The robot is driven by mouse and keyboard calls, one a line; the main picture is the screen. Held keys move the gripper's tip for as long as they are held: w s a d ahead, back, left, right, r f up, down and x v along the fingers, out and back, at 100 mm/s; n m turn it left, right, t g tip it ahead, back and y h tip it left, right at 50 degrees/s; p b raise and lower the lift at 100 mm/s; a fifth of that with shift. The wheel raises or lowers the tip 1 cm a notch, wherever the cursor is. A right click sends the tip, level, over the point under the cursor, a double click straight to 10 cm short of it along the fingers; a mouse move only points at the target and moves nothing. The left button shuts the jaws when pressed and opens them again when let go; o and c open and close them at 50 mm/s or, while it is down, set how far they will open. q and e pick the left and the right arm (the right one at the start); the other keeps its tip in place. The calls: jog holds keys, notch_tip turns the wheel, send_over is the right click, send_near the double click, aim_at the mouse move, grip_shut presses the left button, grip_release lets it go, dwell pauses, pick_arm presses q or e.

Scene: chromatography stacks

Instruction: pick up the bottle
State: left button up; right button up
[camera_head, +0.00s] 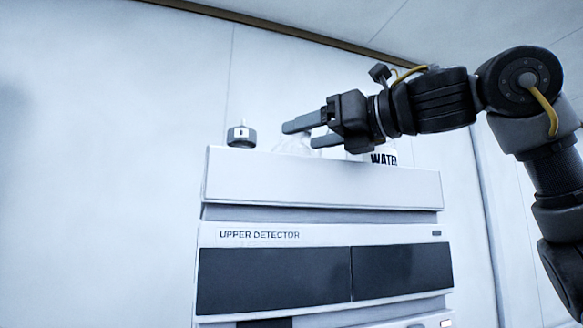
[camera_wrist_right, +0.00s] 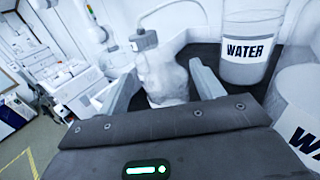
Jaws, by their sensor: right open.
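A clear, pale bottle (camera_head: 292,143) stands on top of the white instrument stack, partly hidden by my right gripper (camera_head: 299,135). In the right wrist view the bottle (camera_wrist_right: 166,82) sits between the two open fingers of my right gripper (camera_wrist_right: 164,68), with one finger on each side. I cannot tell whether either finger touches it. Its lower part is hidden behind the gripper body in the wrist view. My left gripper is not in view.
A container labelled WATER (camera_head: 383,159) stands right of the bottle, below my right wrist; two WATER containers, one upright (camera_wrist_right: 252,48), show at the wrist view's right. A small dark-capped item (camera_head: 241,136) stands to the left. The UPPER DETECTOR unit (camera_head: 320,235) is below.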

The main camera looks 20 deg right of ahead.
aim_at(301, 138)
jog(key=shift+w, duration=0.15)
jog(key=shift+r, duration=0.1)
jog(key=shift+w+a+r+p, duration=0.35)
jog(key=shift+w+p, duration=0.15)
jog(key=shift+p, duration=0.75)
jog(key=x, duration=0.1)
jog(key=p+x, duration=0.1)
jog(key=x, duration=0.1)
jog(key=shift+w+a+f, duration=0.15)
jog(key=shift+w+f, duration=0.1)
jog(key=shift+f, duration=0.1)
jog(key=shift+w+a+f, duration=0.1)
jog(key=shift+s+d, duration=0.2)
jog(key=shift+s, duration=0.1)
jog(key=shift+c, duration=0.4)
jog(key=shift+s+d, duration=0.1)
jog(key=shift+s, duration=0.05)
jog(key=shift+c, duration=2.5)
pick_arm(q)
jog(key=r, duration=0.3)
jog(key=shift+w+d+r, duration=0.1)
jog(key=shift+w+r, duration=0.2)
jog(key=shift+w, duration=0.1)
pick_arm(e)
grip_shut()
